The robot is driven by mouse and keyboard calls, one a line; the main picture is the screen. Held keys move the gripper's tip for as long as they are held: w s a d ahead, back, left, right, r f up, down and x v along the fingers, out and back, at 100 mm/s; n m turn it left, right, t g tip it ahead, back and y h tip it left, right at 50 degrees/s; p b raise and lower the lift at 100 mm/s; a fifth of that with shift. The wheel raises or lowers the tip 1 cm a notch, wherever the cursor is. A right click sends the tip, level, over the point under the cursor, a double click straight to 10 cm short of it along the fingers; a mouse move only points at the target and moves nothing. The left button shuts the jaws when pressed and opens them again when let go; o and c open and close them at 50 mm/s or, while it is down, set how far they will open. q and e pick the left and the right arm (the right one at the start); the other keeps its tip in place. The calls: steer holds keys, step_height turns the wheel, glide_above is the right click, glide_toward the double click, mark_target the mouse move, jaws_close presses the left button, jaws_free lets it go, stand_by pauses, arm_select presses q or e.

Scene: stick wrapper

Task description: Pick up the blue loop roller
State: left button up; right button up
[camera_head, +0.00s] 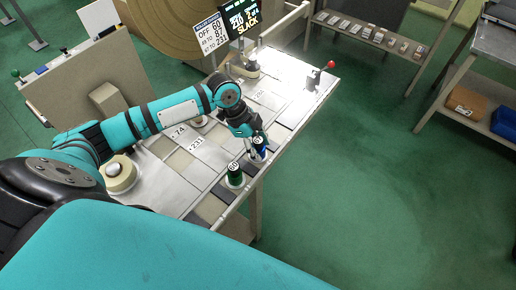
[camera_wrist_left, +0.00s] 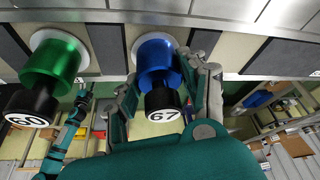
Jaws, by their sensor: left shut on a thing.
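The blue loop roller (camera_wrist_left: 158,62) has a black cap marked 67 and stands on a white round base at the table's front edge. In the head view the blue roller (camera_head: 259,150) is partly hidden by my gripper. My left gripper (camera_head: 252,138) is shut on it from above; in the wrist view the fingers of the left gripper (camera_wrist_left: 165,85) lie on both sides of it. The roller still appears to be at its base. My right gripper is not in view.
A green roller (camera_head: 235,174) marked 60 stands close beside the blue one; it also shows in the wrist view (camera_wrist_left: 52,65). The table (camera_head: 195,160) carries numbered plates. A red-knobbed lever (camera_head: 322,72) is at its far right end. Signs (camera_head: 211,33) stand behind. Green floor to the right is clear.

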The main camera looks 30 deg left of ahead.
arm_select(q)
steer(key=c, duration=0.3)
steer(key=shift+r, duration=0.1)
